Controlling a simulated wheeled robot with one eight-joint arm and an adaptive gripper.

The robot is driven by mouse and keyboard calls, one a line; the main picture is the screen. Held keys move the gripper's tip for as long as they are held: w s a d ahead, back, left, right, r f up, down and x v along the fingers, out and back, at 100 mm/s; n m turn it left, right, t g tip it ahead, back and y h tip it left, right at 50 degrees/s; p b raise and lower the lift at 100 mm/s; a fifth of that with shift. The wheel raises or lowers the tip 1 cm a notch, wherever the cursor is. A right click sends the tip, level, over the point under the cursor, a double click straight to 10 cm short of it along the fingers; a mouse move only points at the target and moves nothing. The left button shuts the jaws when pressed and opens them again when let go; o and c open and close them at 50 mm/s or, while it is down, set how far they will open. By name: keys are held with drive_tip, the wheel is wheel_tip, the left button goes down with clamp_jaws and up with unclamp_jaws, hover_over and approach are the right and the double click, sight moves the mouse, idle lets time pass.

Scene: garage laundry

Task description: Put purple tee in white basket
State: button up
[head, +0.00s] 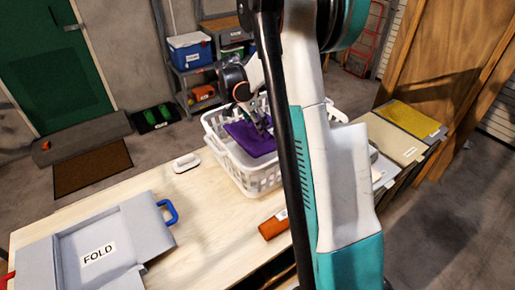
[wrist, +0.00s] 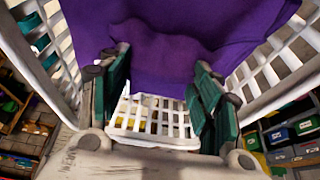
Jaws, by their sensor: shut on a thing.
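The purple tee (head: 251,138) is inside the white basket (head: 258,178), which stands on the wooden table. My gripper (head: 262,124) reaches down over the basket and is shut on the tee. In the wrist view the tee (wrist: 190,40) fills the top, with a fold of it bunched between the green fingers of my gripper (wrist: 160,85). The basket's slotted walls (wrist: 290,55) rise on both sides of the fingers. My arm hides the basket's right part in the head view. I cannot tell whether the tee touches the basket floor.
A grey folding board (head: 98,253) marked FOLD lies at the table's left front. A white object (head: 186,162) and an orange roll (head: 272,226) lie near the basket. The table's front middle is clear.

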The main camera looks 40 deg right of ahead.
sight(248, 132)
wheel_tip(248, 132, down, 12)
drive_tip(key=shift+f+b, duration=0.25)
drive_tip(key=shift+b, duration=0.95)
drive_tip(key=shift+s, duration=0.1)
drive_tip(key=shift+r, duration=0.1)
drive_tip(key=o, duration=1.6)
drive_tip(key=shift+o, duration=0.2)
drive_tip(key=p+v, duration=0.3)
drive_tip(key=v, duration=0.4)
drive_tip(key=shift+a+r, duration=0.15)
drive_tip(key=shift+r, duration=0.1)
